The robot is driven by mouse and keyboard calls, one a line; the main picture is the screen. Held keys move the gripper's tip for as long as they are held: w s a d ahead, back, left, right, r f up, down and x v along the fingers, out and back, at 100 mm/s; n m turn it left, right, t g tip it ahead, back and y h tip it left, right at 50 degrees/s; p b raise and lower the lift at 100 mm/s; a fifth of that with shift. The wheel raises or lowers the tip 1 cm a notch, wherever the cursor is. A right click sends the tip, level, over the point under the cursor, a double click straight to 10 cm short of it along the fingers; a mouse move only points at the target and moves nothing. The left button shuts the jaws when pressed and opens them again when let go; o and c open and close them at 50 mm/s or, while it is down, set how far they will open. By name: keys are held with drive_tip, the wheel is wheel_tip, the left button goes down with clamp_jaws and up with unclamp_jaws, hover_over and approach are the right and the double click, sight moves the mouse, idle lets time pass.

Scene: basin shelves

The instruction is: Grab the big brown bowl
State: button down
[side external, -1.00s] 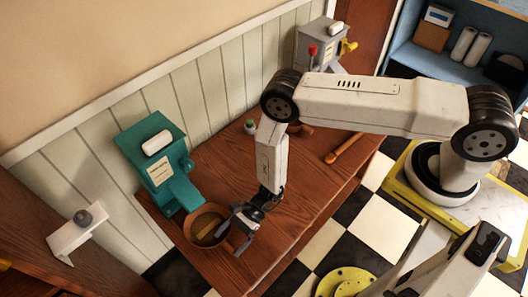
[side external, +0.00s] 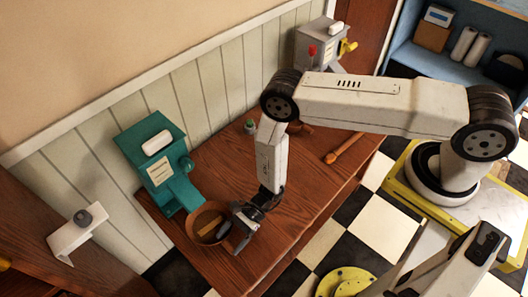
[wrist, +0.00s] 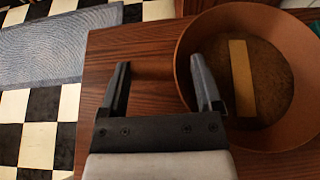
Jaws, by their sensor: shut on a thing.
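The big brown bowl (side external: 203,238) is at the left end of the wooden table, in front of the teal dispenser. In the wrist view the bowl (wrist: 290,138) fills the right side, with a pale yellow strip on its dark inside. My gripper (side external: 234,236) is at the bowl's right rim. In the wrist view my gripper (wrist: 161,75) has its right finger over the inside of the bowl and its left finger outside, with the rim between them. It is shut on the bowl's wall; the contact itself is hard to see.
The teal dispenser (side external: 160,165) stands against the panelled wall, its spout close to the bowl. A smaller brown bowl (side external: 300,129), a green-topped bottle (side external: 250,126) and an orange-brown wooden utensil (side external: 345,148) are farther back on the table. The table's middle (side external: 225,165) is clear.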

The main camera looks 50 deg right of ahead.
drive_tip(key=shift+r, duration=0.25)
drive_tip(key=shift+r, duration=1.55)
drive_tip(key=shift+d+f, duration=0.1)
drive_tip(key=shift+d, duration=8.8)
drive_tip(key=shift+d, duration=0.15)
